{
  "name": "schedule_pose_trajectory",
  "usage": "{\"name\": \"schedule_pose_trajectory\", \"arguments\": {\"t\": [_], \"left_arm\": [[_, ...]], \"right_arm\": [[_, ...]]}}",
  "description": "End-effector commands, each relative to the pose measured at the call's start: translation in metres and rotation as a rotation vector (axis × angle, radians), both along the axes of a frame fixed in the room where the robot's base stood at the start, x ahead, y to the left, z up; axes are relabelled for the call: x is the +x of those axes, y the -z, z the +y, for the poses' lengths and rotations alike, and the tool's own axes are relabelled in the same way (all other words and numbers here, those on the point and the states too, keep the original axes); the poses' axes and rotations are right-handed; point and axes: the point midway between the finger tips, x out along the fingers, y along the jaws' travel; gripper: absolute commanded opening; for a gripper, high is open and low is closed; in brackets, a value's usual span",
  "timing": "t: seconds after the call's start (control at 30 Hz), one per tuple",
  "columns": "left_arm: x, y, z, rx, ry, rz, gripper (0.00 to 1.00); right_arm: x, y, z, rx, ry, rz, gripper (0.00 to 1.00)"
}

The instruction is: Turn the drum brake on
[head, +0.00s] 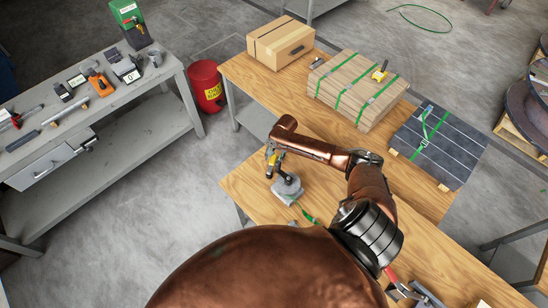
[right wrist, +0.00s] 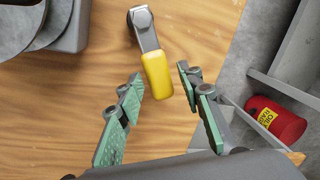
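The drum brake (head: 288,189) is a small grey unit with a round drum, standing on the wooden bench. It shows in part at the top left of the right wrist view (right wrist: 72,25). Its metal lever ends in a yellow handle (right wrist: 157,74). My right gripper (head: 270,165) is at that handle on the far-left side of the unit. In the right wrist view my right gripper (right wrist: 160,76) is open, with the yellow handle between its green-padded fingers and gaps on both sides. My left gripper is not in view.
A red oil rags bin (head: 206,86) stands on the floor left of the bench. A cardboard box (head: 280,42), strapped planks (head: 355,90) and dark strapped slabs (head: 438,145) lie behind. A grey workbench (head: 140,90) with tools is at left. A green strap lies beside the brake.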

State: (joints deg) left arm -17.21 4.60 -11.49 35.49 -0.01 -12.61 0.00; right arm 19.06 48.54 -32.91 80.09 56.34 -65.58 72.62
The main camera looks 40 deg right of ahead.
Motion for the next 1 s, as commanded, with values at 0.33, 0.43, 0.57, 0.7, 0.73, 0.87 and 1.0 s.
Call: {"name": "schedule_pose_trajectory", "arguments": {"t": [0.33, 0.43, 0.57, 0.7, 0.73, 0.87, 1.0], "left_arm": [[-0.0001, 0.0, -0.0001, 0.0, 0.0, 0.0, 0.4], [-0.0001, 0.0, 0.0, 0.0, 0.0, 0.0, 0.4], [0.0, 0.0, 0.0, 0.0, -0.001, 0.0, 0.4], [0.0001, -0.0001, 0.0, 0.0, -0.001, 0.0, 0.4], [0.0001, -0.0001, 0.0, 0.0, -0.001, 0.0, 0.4], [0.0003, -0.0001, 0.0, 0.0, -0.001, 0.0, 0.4], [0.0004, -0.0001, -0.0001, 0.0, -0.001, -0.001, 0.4]], "right_arm": [[-0.001, 0.0014, -0.0011, 0.0, 0.002, 0.0, 0.28], [-0.0011, 0.0014, -0.0013, 0.0, 0.002, 0.0, 0.21], [-0.0013, 0.0013, -0.0014, 0.0, 0.002, 0.0, 0.12], [-0.0015, 0.0012, -0.0015, 0.0, 0.003, 0.001, 0.03], [-0.0014, 0.0012, -0.0016, 0.0, 0.003, 0.001, 0.01], [-0.0014, 0.0012, -0.0016, 0.0, 0.003, 0.001, 0.0], [-0.0014, 0.0012, -0.0016, 0.0, 0.003, 0.001, 0.0]]}}
